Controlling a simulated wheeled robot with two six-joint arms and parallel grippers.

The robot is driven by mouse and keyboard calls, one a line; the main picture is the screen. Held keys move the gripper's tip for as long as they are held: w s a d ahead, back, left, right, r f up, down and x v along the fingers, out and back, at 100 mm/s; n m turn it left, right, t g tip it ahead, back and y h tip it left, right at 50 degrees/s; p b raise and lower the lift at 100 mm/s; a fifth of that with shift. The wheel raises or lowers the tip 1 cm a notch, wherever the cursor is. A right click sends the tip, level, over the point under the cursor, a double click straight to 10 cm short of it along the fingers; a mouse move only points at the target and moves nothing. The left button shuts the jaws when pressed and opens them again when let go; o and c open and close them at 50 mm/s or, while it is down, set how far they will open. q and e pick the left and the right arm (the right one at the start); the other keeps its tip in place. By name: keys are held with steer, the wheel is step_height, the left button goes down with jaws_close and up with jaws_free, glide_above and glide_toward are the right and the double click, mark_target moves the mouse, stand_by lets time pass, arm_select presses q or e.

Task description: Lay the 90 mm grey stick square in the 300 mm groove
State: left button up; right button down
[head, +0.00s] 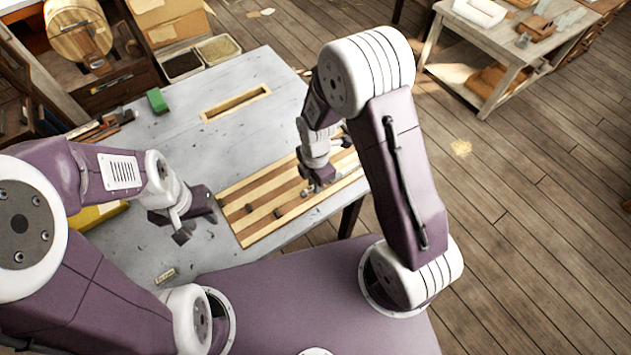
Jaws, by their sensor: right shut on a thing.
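A striped wooden board (262,190) with several long light and dark grooves lies at the right front of the grey table. I cannot tell which groove is the 300 mm one. My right gripper (319,186) points down over the right part of the board, shut on a small piece that looks like the grey stick. The stick is mostly hidden by the jaws, so its angle and whether it touches the board are unclear. My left gripper (196,222) is open and empty, left of the board.
The grey table (170,160) is mostly bare in the middle. A wooden frame with a long slot (236,103) lies toward the back. A green block (157,101) and some tools (100,127) lie at the back left. A small label (165,276) lies near the front edge.

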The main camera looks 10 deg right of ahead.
steer(key=shift+f, duration=0.2)
steer(key=shift+f+b, duration=0.5)
steer(key=c, duration=1.3)
jaws_free()
steer(key=o, duration=0.4)
